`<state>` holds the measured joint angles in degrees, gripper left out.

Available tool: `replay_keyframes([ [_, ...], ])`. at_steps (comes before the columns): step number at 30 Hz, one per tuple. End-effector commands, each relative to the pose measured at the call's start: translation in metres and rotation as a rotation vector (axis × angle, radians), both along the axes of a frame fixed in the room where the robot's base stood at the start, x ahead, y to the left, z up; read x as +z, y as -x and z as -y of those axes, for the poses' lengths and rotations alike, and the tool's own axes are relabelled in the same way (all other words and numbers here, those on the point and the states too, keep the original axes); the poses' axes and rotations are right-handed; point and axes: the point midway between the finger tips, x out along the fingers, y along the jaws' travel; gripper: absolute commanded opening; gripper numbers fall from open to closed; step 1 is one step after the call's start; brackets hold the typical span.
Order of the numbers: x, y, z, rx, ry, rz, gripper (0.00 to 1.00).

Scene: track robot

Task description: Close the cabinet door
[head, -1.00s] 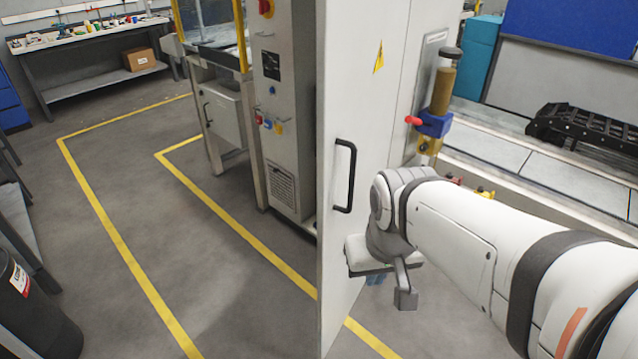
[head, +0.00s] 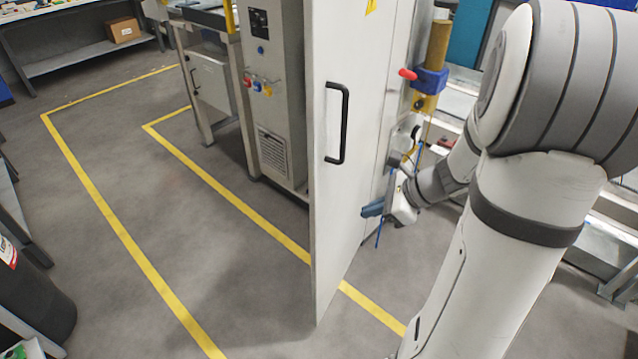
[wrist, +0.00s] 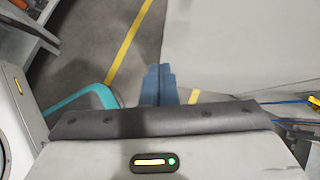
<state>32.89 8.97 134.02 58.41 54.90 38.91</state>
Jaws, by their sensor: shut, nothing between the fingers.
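The cabinet door (head: 345,215) is a tall white panel that stands swung out into the room, with its free edge towards me. A black bar handle (head: 344,123) is on its face. My gripper (head: 372,209) is low at the right of the door, on the panel side that faces my arm, close to it. Whether it touches the door cannot be told. In the wrist view my gripper's blue fingers (wrist: 159,86) are together and empty, with the pale door panel (wrist: 240,45) to the right.
A grey control cabinet (head: 275,95) with coloured buttons stands behind the door. A brass post with a blue clamp (head: 429,80) is right of the door. A black bin (head: 35,300) is at the lower left. The floor with yellow lines is open on the left.

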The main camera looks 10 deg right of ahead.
Motion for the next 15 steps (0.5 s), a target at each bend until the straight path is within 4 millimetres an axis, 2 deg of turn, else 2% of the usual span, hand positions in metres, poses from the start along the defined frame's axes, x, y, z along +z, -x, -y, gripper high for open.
replay_keyframes([
  [1, -0.009, -0.006, 0.011, -0.076, -0.044, -0.020, 0.00],
  [3, -0.014, -0.011, 0.019, -0.150, -0.087, -0.038, 0.00],
  [6, -0.019, -0.016, 0.023, -0.198, -0.117, -0.048, 0.00],
  [11, -0.032, -0.026, 0.012, -0.202, -0.121, -0.051, 0.00],
  [15, -0.052, -0.038, -0.006, -0.199, -0.121, -0.052, 0.00],
])
